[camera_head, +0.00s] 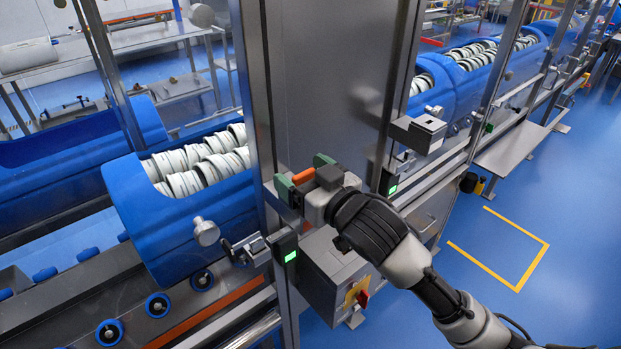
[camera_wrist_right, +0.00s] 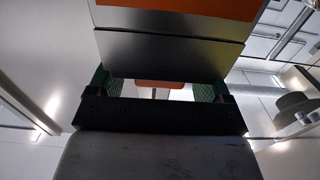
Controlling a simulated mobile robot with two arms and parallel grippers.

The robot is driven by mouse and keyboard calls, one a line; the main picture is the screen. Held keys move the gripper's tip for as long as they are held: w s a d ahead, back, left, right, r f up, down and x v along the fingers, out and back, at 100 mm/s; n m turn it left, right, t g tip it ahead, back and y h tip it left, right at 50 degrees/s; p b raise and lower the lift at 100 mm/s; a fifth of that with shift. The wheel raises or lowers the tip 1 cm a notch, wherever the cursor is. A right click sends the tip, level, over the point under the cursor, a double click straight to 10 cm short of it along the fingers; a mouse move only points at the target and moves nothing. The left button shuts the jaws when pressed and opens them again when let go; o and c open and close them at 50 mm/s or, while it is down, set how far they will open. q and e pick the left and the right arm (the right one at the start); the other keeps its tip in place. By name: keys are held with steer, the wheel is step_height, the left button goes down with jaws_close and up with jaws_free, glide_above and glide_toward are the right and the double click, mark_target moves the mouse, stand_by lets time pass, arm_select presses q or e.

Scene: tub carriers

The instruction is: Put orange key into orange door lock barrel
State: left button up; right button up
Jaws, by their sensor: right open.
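My right gripper (camera_head: 302,176) has green fingertips and is beside the tall steel door panel (camera_head: 330,90) in the head view. Its fingers are open, on either side of a small orange piece (camera_head: 303,176), which looks like the orange key's handle. In the right wrist view the orange piece (camera_wrist_right: 160,84) shows in the gap between the green fingers, clear of both, with a thin stem below it. The orange lock barrel cannot be made out. I cannot tell whether the key is seated in it. My left gripper is not in view.
A blue tub (camera_head: 190,230) with white rings stands left of the gripper. A green-lit latch box (camera_head: 284,247) and a grey switch box (camera_head: 333,268) are below it. Another grey box (camera_head: 417,133) juts out at right. The blue floor (camera_head: 560,220) is free at right.

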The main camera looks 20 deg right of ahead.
steer(key=p+v, duration=0.3)
steer(key=v, duration=0.7)
steer(key=shift+s, duration=0.35)
steer(key=shift+d, duration=0.15)
